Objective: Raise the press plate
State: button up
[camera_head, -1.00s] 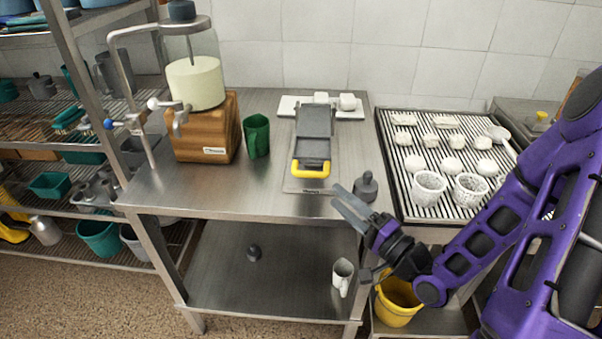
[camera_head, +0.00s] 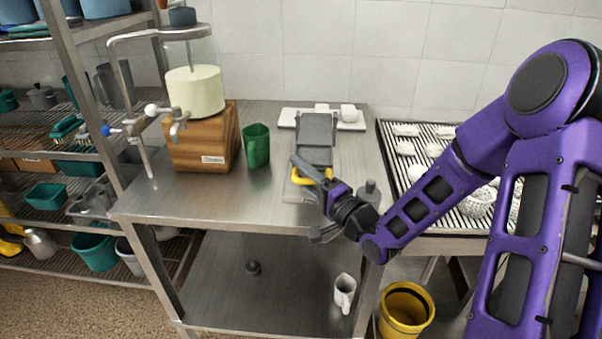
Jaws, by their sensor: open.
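A hinged-looking grey press plate (camera_head: 316,128) lies flat on a metal base on the steel table, with a yellow handle (camera_head: 328,173) at its near end. My gripper (camera_head: 303,170) is open at the yellow handle, its fingers over the handle's left part and hiding some of it. I cannot tell whether the fingers touch the handle. Part of the base's near end is hidden behind my gripper.
A glass vessel of pale liquid (camera_head: 194,92) on a wooden block (camera_head: 203,150) and a green cup (camera_head: 256,146) stand left. A grey weight (camera_head: 369,192) stands close to my wrist. A slatted rack (camera_head: 388,150) with white pieces is right. The table's left front is clear.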

jog(key=shift+c, duration=0.3)
jog(key=c, duration=0.7)
grip_shut()
jog(key=shift+r, duration=0.15)
